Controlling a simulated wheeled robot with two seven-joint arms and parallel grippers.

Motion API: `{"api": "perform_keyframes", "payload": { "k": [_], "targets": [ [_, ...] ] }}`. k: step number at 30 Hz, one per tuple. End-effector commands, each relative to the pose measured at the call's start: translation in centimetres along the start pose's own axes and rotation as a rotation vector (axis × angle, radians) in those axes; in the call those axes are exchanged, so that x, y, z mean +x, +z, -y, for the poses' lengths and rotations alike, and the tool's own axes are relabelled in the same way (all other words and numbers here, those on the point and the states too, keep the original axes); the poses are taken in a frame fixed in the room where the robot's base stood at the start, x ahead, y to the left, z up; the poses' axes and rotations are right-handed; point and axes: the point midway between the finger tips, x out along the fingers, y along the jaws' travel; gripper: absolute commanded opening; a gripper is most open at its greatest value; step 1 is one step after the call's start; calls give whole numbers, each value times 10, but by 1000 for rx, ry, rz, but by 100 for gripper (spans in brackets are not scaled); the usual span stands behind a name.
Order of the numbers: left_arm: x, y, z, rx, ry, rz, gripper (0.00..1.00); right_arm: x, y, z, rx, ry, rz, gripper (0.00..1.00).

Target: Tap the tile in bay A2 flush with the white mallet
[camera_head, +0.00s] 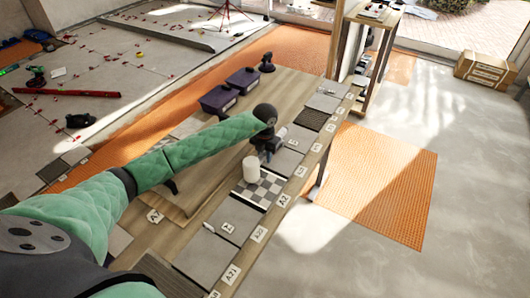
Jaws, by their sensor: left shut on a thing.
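My left gripper (265,155) is at the end of the green padded arm, over the row of tiles on the bench. It is shut on the white mallet, whose white cylindrical head (250,169) shows just below and left of it; the handle is mostly hidden by the gripper. The head is over or on the far part of a black-and-white checkered tile (268,190); I cannot tell whether it touches. A label beside this tile (284,200) seems to read A2, but it is small. My right gripper is not in view.
Grey tiles (230,222) lie nearer along the bench, and a dark tile (311,120) lies farther along. Two purple bins (219,101) (243,80) and a black object (267,63) stand on the wooden bench (295,85). Open floor (370,185) lies to the right.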

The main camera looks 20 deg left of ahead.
Motion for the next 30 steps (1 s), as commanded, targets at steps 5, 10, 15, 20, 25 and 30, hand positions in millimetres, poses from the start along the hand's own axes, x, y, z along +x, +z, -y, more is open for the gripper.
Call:
{"api": "perform_keyframes", "payload": {
  "k": [5,10,15,20,25,30],
  "targets": [
    [9,0,0,1,-1,1,0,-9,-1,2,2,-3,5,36],
    [4,1,0,1,0,2,0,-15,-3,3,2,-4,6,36],
    [-15,1,-1,0,1,3,0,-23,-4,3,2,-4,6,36],
    [-34,0,0,1,0,2,0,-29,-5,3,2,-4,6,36],
    [-40,0,0,1,0,0,0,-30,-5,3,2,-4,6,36],
    [-40,0,0,1,0,0,0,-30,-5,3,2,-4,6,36]
  ]
}}
